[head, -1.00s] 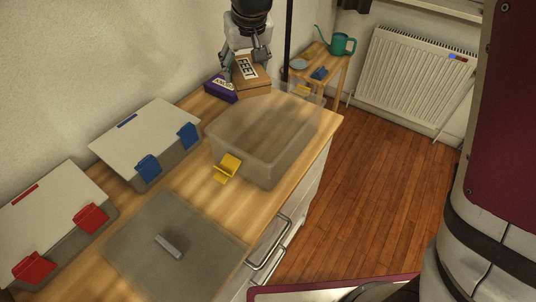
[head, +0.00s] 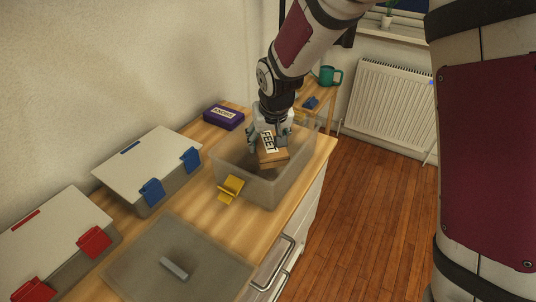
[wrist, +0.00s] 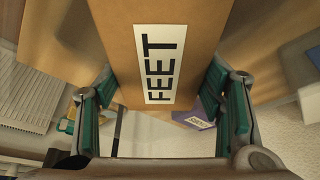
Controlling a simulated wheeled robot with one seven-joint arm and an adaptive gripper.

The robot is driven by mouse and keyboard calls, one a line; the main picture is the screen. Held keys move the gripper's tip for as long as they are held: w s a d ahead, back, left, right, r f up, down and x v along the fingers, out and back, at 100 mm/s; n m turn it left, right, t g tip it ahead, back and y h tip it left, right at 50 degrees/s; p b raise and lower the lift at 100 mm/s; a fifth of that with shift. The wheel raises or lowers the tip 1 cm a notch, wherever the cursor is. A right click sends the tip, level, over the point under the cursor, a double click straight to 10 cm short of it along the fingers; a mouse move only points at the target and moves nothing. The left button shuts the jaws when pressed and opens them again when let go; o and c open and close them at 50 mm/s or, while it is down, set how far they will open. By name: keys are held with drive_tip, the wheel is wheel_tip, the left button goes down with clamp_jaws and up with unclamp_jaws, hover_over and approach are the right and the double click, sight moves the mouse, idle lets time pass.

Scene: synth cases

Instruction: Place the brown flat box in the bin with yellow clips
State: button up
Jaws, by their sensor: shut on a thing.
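The brown flat box (head: 273,154) has a white label reading FEET. My gripper (head: 270,140) is shut on it and holds it tilted over the open bin with yellow clips (head: 252,192), at or just inside the rim; the exact depth is hard to tell. In the wrist view the brown box (wrist: 200,60) fills the space between the green finger pads of my gripper (wrist: 165,105). A yellow clip (head: 230,188) hangs open on the bin's near side. The bin is clear grey and has no lid on it.
A loose clear lid (head: 205,262) with a grey handle lies in front on the counter. Lidded bins with blue clips (head: 150,165) and red clips (head: 50,235) stand left. A purple box (head: 224,116) sits behind the open bin.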

drive_tip(key=shift+f, duration=2.65)
drive_tip(key=o, duration=1.2)
drive_tip(key=shift+f, duration=0.15)
